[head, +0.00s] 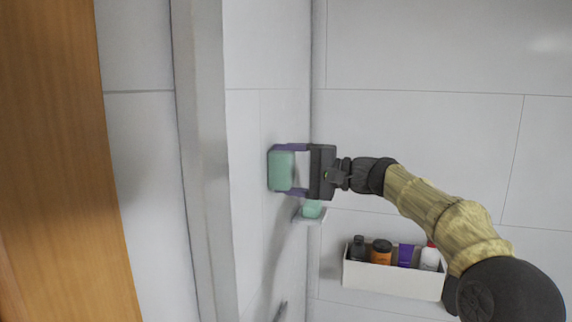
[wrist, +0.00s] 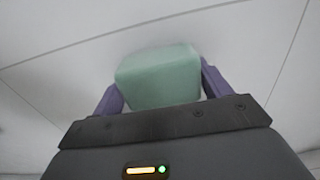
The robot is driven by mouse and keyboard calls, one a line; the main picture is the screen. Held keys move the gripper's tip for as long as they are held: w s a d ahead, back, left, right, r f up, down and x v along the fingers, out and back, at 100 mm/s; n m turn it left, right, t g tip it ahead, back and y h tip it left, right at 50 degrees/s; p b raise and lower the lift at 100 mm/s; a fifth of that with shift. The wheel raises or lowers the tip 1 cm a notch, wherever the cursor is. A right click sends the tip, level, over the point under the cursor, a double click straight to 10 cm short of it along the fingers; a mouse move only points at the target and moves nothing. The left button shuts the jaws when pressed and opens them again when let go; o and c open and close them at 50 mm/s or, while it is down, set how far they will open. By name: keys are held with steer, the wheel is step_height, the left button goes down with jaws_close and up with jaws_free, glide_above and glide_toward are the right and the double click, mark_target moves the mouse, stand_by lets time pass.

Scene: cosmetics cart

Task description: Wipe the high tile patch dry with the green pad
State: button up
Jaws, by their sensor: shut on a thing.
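The green pad (head: 281,171) is a pale green block held between the purple fingers of my gripper (head: 284,170). In the head view the gripper points left and the pad is at the left tiled wall (head: 245,190). In the wrist view the pad (wrist: 158,77) sits between both fingers (wrist: 158,90), with its far face close to the white tiles (wrist: 60,35). I cannot tell for certain whether it touches them. No wet patch can be made out on the tiles; the area behind the pad is hidden.
Below my gripper, a small wall shelf (head: 309,217) holds another green item (head: 312,209). A white caddy (head: 392,280) on the back wall holds several bottles and tubes. A pale vertical edge (head: 205,160) and a wooden panel (head: 55,160) stand at the left.

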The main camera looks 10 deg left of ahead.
steer(key=shift+w, duration=0.45)
steer(key=shift+w+p, duration=0.1)
steer(key=shift+p, duration=0.25)
steer(key=shift+w+r+p, duration=0.2)
steer(key=shift+w+p, duration=0.25)
steer(key=shift+p, duration=0.2)
steer(key=shift+w+d+p, duration=0.1)
steer(key=shift+w+p, duration=0.7)
steer(key=shift+p, duration=0.1)
steer(key=shift+w+f, duration=0.2)
steer(key=shift+w, duration=0.2)
steer(key=d+b, duration=0.1)
steer(key=d, duration=0.5)
steer(key=shift+s, duration=0.25)
